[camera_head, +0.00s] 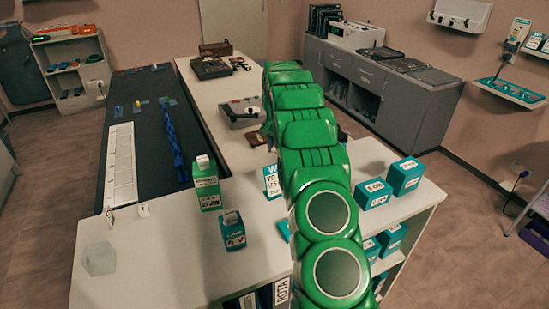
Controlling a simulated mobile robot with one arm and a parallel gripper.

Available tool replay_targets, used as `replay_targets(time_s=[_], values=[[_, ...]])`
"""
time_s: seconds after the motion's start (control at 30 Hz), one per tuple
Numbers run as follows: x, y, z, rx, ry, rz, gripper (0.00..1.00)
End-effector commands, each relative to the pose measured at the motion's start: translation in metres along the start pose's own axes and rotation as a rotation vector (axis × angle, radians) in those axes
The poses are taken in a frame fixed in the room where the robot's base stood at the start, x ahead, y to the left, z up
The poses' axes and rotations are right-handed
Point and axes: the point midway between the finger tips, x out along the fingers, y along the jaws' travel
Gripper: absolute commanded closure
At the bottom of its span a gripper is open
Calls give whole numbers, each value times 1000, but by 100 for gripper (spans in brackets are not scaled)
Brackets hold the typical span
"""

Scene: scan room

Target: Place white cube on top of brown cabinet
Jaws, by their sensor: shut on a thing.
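My green arm rises through the middle of the view and reaches away over the white table. The end of my arm is hidden behind its own links, so I see neither my gripper nor anything in it. No clear white cube shows. A pale, see-through block (99,259) stands on the near left of the white table (150,270). I cannot tell whether it is the white cube. A small brown box-like thing (215,48) sits at the table's far end. I cannot tell whether it is the brown cabinet. Another brown thing (256,139) is partly hidden behind my arm.
A green carton (205,186) and teal boxes (232,232) (405,176) stand on the table. A grey device (240,113) lies farther back. A dark bench (140,95) runs along the left, grey cabinets (385,90) along the back right wall. The table's near left is mostly clear.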

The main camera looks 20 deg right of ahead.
Motion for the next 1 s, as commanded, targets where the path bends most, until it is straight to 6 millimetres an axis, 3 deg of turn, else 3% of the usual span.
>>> replay_targets(time_s=[0.37,1.0], values=[[32,-12,-23,0,0,0,98],[54,-19,-38,1,0,-1,98]])
